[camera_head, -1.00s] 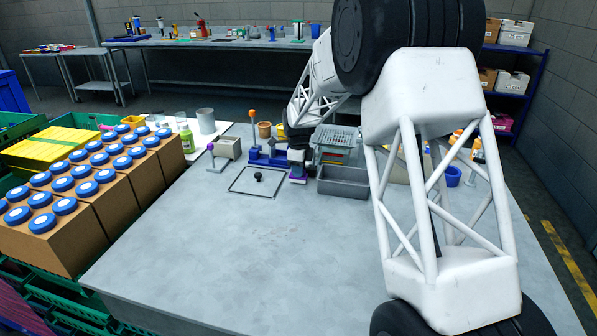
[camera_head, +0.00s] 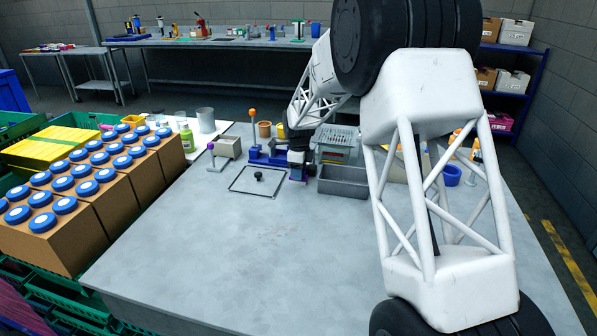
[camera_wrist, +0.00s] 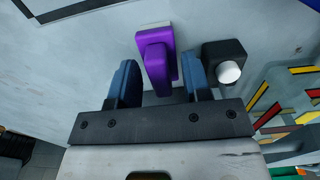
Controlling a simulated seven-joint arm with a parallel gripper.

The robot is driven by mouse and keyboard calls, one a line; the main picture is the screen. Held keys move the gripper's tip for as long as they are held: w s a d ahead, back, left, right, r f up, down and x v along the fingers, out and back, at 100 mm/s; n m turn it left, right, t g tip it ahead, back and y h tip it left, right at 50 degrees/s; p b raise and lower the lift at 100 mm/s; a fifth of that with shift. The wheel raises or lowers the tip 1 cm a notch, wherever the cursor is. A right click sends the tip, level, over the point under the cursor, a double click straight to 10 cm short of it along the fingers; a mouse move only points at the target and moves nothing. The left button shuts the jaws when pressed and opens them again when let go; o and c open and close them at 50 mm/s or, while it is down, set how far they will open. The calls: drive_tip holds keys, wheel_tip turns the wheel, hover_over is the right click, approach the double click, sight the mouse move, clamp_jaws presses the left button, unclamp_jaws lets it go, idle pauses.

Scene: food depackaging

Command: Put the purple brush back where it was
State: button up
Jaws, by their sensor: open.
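The purple brush (camera_wrist: 155,52) shows in the wrist view between the two blue fingers of my gripper (camera_wrist: 160,80). The fingers are apart, with a clear gap on the left of the brush and a narrower one on the right. The brush appears to rest on or just over the grey table. In the head view my gripper (camera_head: 298,172) points down at the table, left of the grey bin, with a little purple showing at its fingers. The underside of the brush is hidden.
A black block with a white knob (camera_wrist: 226,62) is close right of the brush. In the head view, a grey bin (camera_head: 343,183) stands right of my gripper, and a black-outlined square (camera_head: 240,190) lies to its left. The front of the table (camera_head: 240,250) is clear.

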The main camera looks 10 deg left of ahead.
drive_tip(key=shift+r, duration=0.1)
wheel_tip(320, 180, up, 12)
idle(0.7)
idle(0.6)
drive_tip(key=shift+r, duration=0.1)
drive_tip(key=s+d+r+n+t, duration=0.1)
drive_tip(key=s+d+r+n, duration=0.45)
drive_tip(key=s+d, duration=0.7)
drive_tip(key=s+d+r+n, duration=0.3)
drive_tip(key=s+d+r, duration=0.5)
drive_tip(key=s+d, duration=0.45)
drive_tip(key=s+d+f+n, duration=0.2)
drive_tip(key=s+d, duration=0.3)
drive_tip(key=s, duration=0.4)
drive_tip(key=s+d+f+n+t, duration=0.1)
drive_tip(key=s+d+n, duration=0.3)
drive_tip(key=s, duration=0.6)
drive_tip(key=s+d+f+n, duration=0.3)
drive_tip(key=s+d, duration=0.4)
drive_tip(key=s, duration=0.3)
drive_tip(key=shift+s+d+f+t, duration=0.25)
drive_tip(key=shift+f+t, duration=0.05)
drive_tip(key=shift+f, duration=0.2)
